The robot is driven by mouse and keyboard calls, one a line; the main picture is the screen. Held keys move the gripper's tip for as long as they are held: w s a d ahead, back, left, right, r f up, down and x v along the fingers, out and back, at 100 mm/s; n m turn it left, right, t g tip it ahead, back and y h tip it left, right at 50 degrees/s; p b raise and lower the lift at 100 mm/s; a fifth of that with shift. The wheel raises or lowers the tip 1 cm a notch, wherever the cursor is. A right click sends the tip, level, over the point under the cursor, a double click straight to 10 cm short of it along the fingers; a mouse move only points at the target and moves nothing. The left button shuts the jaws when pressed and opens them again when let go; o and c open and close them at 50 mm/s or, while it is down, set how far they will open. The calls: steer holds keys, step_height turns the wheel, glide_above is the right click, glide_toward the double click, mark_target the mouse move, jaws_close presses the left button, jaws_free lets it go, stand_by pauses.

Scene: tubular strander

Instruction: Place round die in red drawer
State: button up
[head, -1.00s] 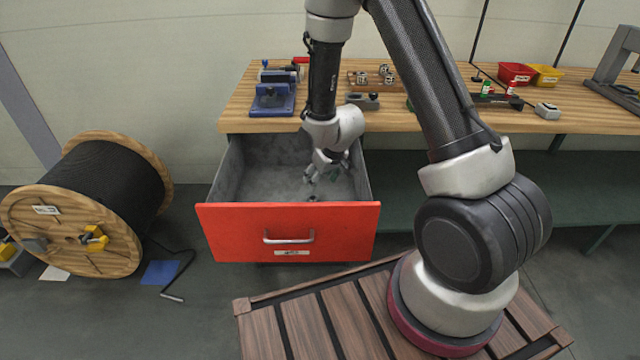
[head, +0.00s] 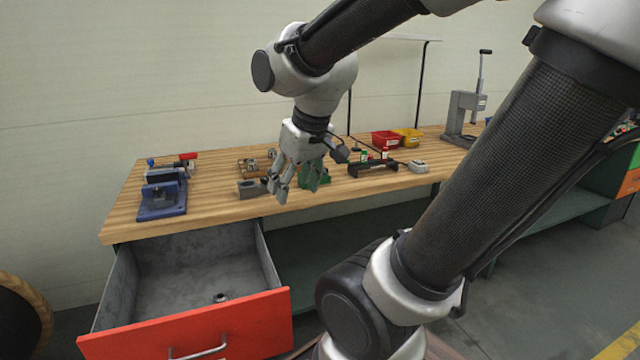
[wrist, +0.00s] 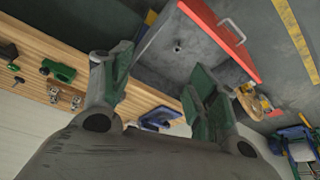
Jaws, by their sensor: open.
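The red drawer (head: 190,328) stands open below the left end of the workbench. A small dark round die (head: 220,297) lies on the drawer's grey floor near the red front. The die also shows in the wrist view (wrist: 178,48) as a small spot inside the drawer (wrist: 232,41). My gripper (head: 297,190) is above the bench's front edge, up and to the right of the drawer. Its fingers are spread apart with nothing between them, as the wrist view (wrist: 155,95) also shows.
A cable reel (head: 18,315) stands at left.

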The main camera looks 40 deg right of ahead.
steer(key=s+r, duration=0.2)
steer(key=s, duration=0.5)
steer(key=shift+d, duration=0.35)
stand_by(0.7)
